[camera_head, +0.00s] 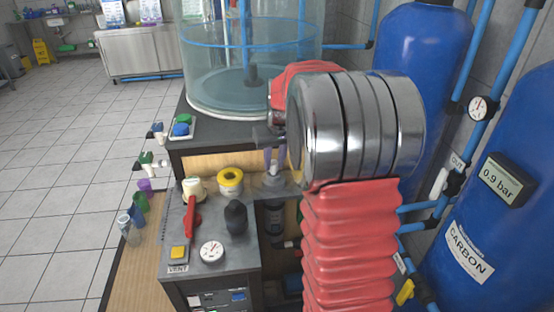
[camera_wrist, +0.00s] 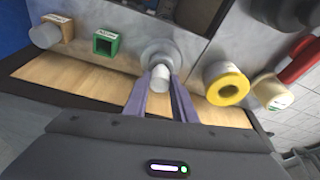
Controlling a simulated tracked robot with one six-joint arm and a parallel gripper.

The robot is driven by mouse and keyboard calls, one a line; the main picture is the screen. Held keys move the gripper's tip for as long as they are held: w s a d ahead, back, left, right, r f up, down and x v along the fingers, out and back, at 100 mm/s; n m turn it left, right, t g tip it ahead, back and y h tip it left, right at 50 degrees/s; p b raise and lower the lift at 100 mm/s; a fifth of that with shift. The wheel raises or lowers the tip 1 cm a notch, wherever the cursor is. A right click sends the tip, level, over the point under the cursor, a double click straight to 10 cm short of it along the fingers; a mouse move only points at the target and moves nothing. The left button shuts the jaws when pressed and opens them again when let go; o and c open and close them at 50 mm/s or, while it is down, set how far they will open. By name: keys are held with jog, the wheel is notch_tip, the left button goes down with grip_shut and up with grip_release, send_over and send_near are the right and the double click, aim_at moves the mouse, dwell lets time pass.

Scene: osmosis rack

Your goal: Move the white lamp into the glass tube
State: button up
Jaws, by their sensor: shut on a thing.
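My gripper (camera_head: 273,160) points down near the edge of the grey bench top. In the wrist view its two purple fingers (camera_wrist: 160,88) are shut on the white lamp (camera_wrist: 160,75), a short pale cylinder. The lamp's small tip shows below the fingers in the head view (camera_head: 274,170). Just beyond the lamp is a round grey metal collar (camera_wrist: 160,50), which also shows under my fingers in the head view (camera_head: 272,184). A dark, glassy tube (camera_head: 274,218) hangs below this collar. I cannot tell whether the lamp's end is inside the collar.
A yellow-ringed roll (camera_wrist: 227,85), a white-capped part (camera_wrist: 272,91) and a red lever (camera_head: 192,218) stand beside the collar. A black knob (camera_head: 236,217) and a gauge (camera_head: 211,251) are on the bench. A large clear tank (camera_head: 205,80) stands behind; blue tanks (camera_head: 420,45) stand right.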

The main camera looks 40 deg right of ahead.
jog(key=shift+f, duration=0.3)
jog(key=o, duration=0.9)
jog(key=shift+o, duration=0.3)
jog(key=o, duration=0.3)
jog(key=shift+w, duration=0.1)
jog(key=shift+r, duration=4)
